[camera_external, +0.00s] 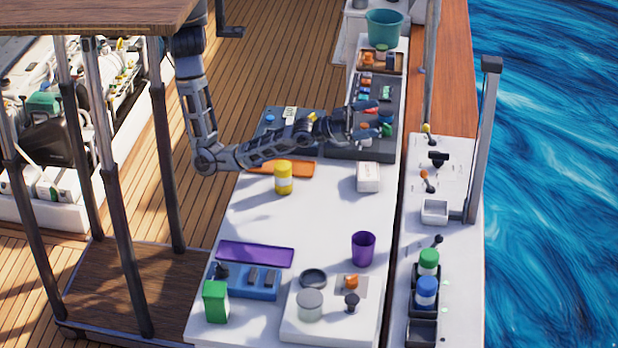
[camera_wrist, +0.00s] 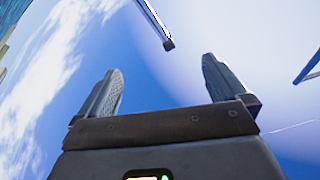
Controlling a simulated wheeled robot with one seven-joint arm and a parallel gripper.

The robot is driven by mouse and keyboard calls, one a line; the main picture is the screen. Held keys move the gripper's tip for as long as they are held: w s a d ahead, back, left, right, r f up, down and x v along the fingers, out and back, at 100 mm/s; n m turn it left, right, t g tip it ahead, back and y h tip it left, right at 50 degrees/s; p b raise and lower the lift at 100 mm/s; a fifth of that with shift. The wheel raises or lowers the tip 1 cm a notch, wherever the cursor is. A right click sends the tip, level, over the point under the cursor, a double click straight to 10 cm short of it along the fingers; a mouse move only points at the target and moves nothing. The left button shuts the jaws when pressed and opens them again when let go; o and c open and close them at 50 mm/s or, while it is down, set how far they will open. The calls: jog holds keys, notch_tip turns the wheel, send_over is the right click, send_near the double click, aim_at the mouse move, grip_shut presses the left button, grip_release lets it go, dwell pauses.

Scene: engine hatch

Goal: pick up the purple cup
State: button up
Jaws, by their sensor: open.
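The purple cup (camera_external: 363,249) stands upright on the white table (camera_external: 330,215), towards its near right side. My gripper (camera_external: 372,122) is open and empty in the external view, over the dark tray area at the far part of the table. In the wrist view my gripper (camera_wrist: 158,92) shows two parted fingers against blue sky and cloud. The cup is not in the wrist view.
A purple tray (camera_external: 254,254) lies left of the cup. A white block with round lids (camera_external: 330,325) sits in front of it.

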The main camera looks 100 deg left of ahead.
jog(key=w+d+f+n+g, duration=0.2)
jog(key=d+f+g, duration=0.1)
jog(key=d+f, duration=0.65)
jog(key=g+h, duration=0.2)
jog(key=g, duration=0.2)
send_near(364, 239)
jog(key=w+d+r, duration=0.2)
jog(key=w+d, duration=0.1)
jog(key=d, duration=0.1)
jog(key=shift+n, duration=0.3)
jog(key=shift+p+x, duration=0.35)
jog(key=shift+x, duration=3.1)
jog(key=shift+a, duration=0.15)
jog(key=c, duration=1)
jog(key=shift+r, duration=0.1)
